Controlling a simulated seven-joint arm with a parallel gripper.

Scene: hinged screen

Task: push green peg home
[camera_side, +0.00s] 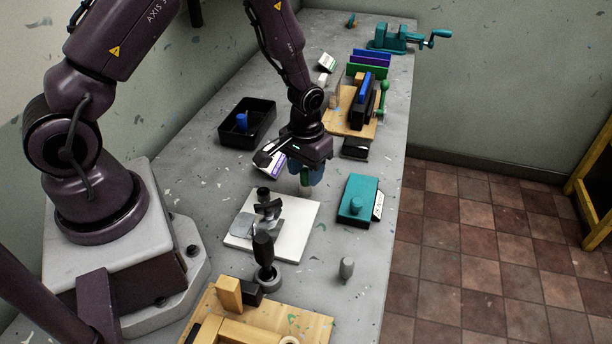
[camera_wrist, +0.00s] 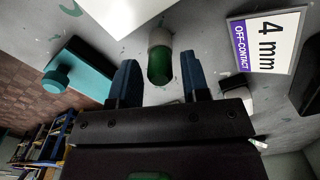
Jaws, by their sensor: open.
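The green peg (camera_wrist: 160,65) shows in the wrist view as a short rounded piece, green with a pale grey end. It lies between the two blue fingers of my gripper (camera_wrist: 160,80), with visible gaps on both sides. In the side view my gripper (camera_side: 306,172) is low over the grey bench, just beyond the white plate, with its fingers open. A small pale piece with some green (camera_side: 305,184) shows at the fingertips there, partly hidden by them. I cannot tell whether the peg sits in a hole or touches the bench.
A white plate (camera_side: 298,222) with a black clamp is nearer the camera. A teal block with a knob (camera_side: 357,200) stands to the right. A "4 mm OFF-CONTACT" card (camera_wrist: 265,42) and black tray (camera_side: 262,108) are close by. A wooden fixture (camera_side: 340,120) stands behind.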

